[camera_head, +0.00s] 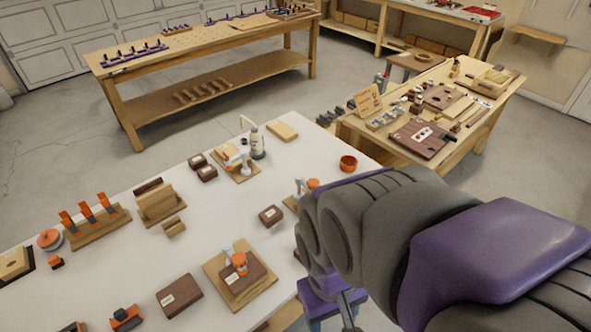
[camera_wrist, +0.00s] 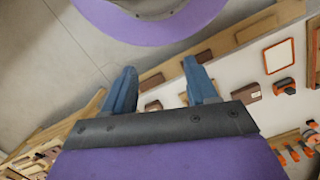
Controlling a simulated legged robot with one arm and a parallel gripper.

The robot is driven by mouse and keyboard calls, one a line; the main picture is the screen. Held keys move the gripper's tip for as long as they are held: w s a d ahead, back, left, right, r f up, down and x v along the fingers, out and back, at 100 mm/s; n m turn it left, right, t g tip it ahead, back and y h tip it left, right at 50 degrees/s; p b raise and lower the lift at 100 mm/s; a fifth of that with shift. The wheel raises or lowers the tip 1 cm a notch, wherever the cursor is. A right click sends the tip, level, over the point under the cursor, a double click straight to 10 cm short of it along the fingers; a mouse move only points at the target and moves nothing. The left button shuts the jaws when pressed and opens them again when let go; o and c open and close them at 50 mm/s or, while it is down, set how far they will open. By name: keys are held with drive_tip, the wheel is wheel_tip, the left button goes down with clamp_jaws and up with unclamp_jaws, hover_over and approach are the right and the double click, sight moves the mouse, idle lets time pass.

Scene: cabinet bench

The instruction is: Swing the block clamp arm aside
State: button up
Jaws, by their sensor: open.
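A wooden clamp base (camera_head: 215,268) lies near the front edge of the white bench in the head view. A dark brown block (camera_head: 236,281) rests on it, with a grey clamp arm ending in an orange round part (camera_head: 240,260) over the block. The block looks pressed under the orange part, though contact is too small to confirm. My gripper (camera_wrist: 160,66) shows in the wrist view with its two blue fingers spread and nothing between them. It appears apart from the clamp. My arm covers the right of the head view and partly hides a second orange-topped fixture (camera_head: 309,186).
A loose labelled brown block (camera_head: 179,295) lies left of the clamp base, and a smaller one (camera_head: 271,215) lies behind it. A white-and-orange device (camera_head: 236,160) and an orange bowl (camera_head: 348,163) stand farther back. The bench's middle is mostly clear.

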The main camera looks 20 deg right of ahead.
drive_tip(key=shift+w+d, duration=0.3)
drive_tip(key=shift+d, duration=0.05)
drive_tip(key=shift+c, duration=0.7)
drive_tip(key=w+d+n+h, duration=0.1)
drive_tip(key=w+d+h, duration=0.1)
drive_tip(key=w+d, duration=0.1)
drive_tip(key=w+d+n+g+h, duration=0.1)
drive_tip(key=w+d+h, duration=0.1)
drive_tip(key=w+d, duration=0.2)
drive_tip(key=shift+w+d+f, duration=0.1)
drive_tip(key=shift+w+d, duration=0.15)
drive_tip(key=shift+w, duration=0.4)
clamp_jaws()
drive_tip(key=w+d+f+n+h, duration=0.2)
drive_tip(key=w+d+n+h, duration=0.15)
drive_tip(key=w, duration=0.55)
drive_tip(key=w+d+f+n+h, duration=0.1)
drive_tip(key=w+d+n+h, duration=0.25)
drive_tip(key=w, duration=0.55)
drive_tip(key=w+a+f+n+t+h, duration=0.1)
drive_tip(key=w+a+f+n+t, duration=0.3)
drive_tip(key=w+f, duration=0.5)
drive_tip(key=w+a+f+n+t+h, duration=0.1)
drive_tip(key=w+a+f+n+t, duration=0.2)
drive_tip(key=w+a+f+n, duration=0.5)
wheel_tip(320, 180, down, 3)
drive_tip(key=shift+w+a+r+n+t+h+p, duration=0.1)
drive_tip(key=shift+w+a+n+t+h+p, duration=0.35)
drive_tip(key=shift+a, duration=0.4)
